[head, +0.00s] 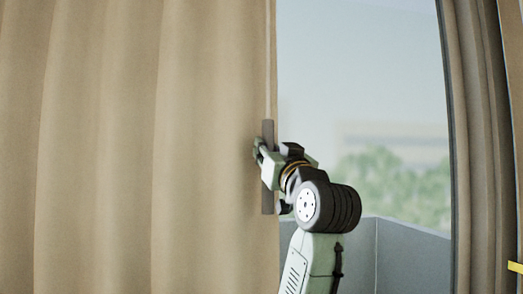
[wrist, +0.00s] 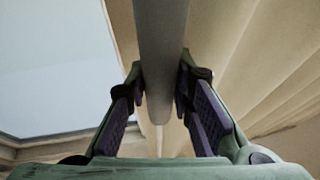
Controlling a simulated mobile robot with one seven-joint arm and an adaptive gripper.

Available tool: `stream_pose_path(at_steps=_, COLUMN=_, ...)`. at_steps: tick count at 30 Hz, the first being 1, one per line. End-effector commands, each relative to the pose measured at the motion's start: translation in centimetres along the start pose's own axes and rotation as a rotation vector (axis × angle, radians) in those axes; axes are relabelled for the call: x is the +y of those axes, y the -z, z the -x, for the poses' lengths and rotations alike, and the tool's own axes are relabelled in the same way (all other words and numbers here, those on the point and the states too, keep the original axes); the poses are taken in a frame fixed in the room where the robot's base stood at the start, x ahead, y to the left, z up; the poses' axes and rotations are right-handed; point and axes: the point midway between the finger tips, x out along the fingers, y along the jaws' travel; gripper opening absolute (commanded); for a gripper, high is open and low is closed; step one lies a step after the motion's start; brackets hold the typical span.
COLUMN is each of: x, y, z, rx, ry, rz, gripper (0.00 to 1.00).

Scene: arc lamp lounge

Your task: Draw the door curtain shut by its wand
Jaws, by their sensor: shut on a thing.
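The tan door curtain (head: 120,150) hangs in folds over the left half of the head view, its free edge near the middle. Its wand (head: 268,203) hangs upright along that edge, a grey-brown grip below a thin pale rod. My gripper (head: 264,152) is shut on the wand's grip, with part of the grip showing above and below it. In the wrist view the wand (wrist: 160,45) runs between the two fingers of my gripper (wrist: 160,90), and curtain folds (wrist: 250,60) lie to the right.
Bare glass (head: 350,70) shows between the curtain edge and a dark upright frame (head: 446,130). Another tan curtain panel (head: 480,150) hangs at the right. A grey balcony wall (head: 405,255) and blurred greenery lie outside. A small yellow thing (head: 515,267) shows at the far right edge.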

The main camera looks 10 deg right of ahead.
Motion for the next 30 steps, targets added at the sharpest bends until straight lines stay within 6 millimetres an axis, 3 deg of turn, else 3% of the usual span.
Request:
stream_pose_path(at_steps=7, x=0.4, y=0.2, z=0.0, rx=0.005, ry=-0.009, rz=-0.002, gripper=0.00)
stream_pose_path(at_steps=8, x=0.5, y=0.2, z=0.0, rx=0.005, ry=-0.010, rz=-0.002, gripper=0.22)
stream_pose_path(at_steps=17, x=0.3, y=0.2, z=0.1, rx=0.003, ry=-0.007, rz=-0.001, gripper=0.42)
stream_pose_path(at_steps=26, x=0.2, y=0.1, z=0.1, rx=0.002, ry=-0.005, rz=0.000, gripper=0.42)
stream_pose_path(at_steps=30, x=0.2, y=0.1, z=1.2, rx=0.004, ry=-0.005, rz=0.001, gripper=0.42)
